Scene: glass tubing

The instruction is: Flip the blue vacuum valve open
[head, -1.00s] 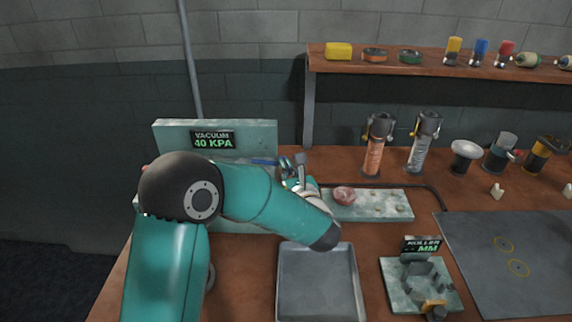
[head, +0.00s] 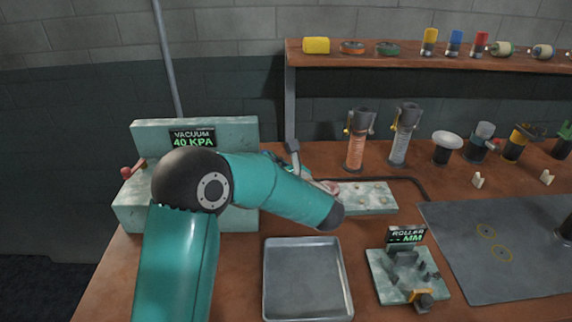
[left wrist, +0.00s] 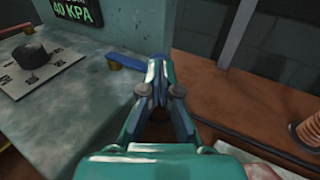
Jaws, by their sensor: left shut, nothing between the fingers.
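The blue valve lever (left wrist: 124,59) shows in the left wrist view at the edge of the pale green vacuum unit (left wrist: 75,110), with a brass fitting beside it. Its right end reaches close to my left fingers; I cannot tell whether they touch. My left gripper (left wrist: 158,68) is shut and empty, just right of the lever. In the head view my left gripper (head: 292,148) is mostly hidden behind my teal forearm, which also hides the lever. The vacuum display (head: 193,138) reads 40 KPA. My right gripper is not in view.
A red-handled fitting (head: 132,170) is at the unit's left side. A black knob (left wrist: 30,54) sits on its top. An empty grey tray (head: 305,280), a pale green plate (head: 370,198) and a roller gauge (head: 408,275) are to the right. Two cylinders (head: 357,140) (head: 403,138) stand behind.

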